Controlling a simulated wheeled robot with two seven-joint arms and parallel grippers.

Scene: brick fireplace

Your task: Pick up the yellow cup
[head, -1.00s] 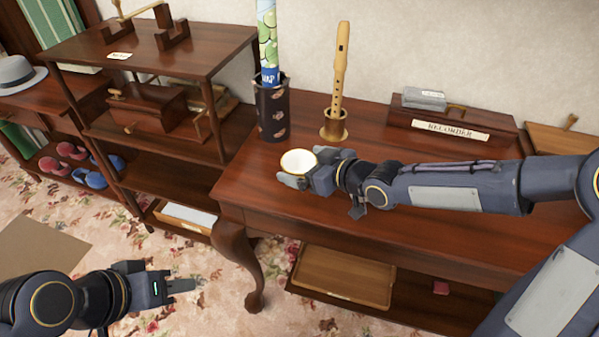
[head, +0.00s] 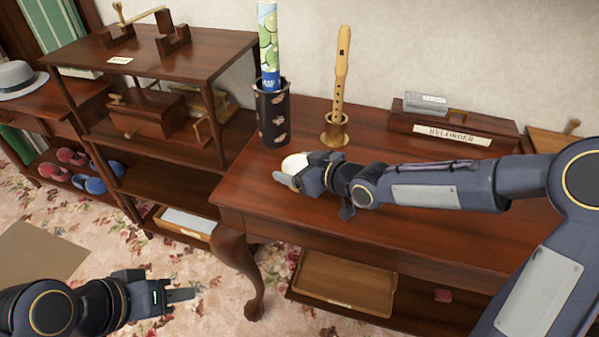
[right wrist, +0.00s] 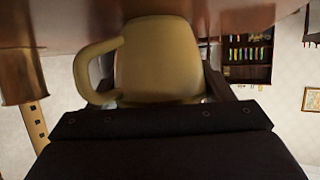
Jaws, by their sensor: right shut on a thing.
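The yellow cup (head: 294,163) is at the left front part of the table, mostly hidden behind my right gripper in the head view. In the right wrist view the cup (right wrist: 160,60) fills the top middle, with its handle at the left. My right gripper (head: 292,178) is shut on the cup, one finger on each side of it. I cannot tell if the cup is clear of the tabletop. My left gripper (head: 182,294) is empty and low over the carpet at the lower left; its jaw opening is not clear.
Behind the cup stand a dark patterned holder (head: 272,115) with rolled papers and a recorder (head: 341,75) in a wooden stand. A labelled recorder box (head: 450,130) lies at the back right. The tabletop (head: 450,235) in front is clear. A wooden shelf unit (head: 190,55) stands left.

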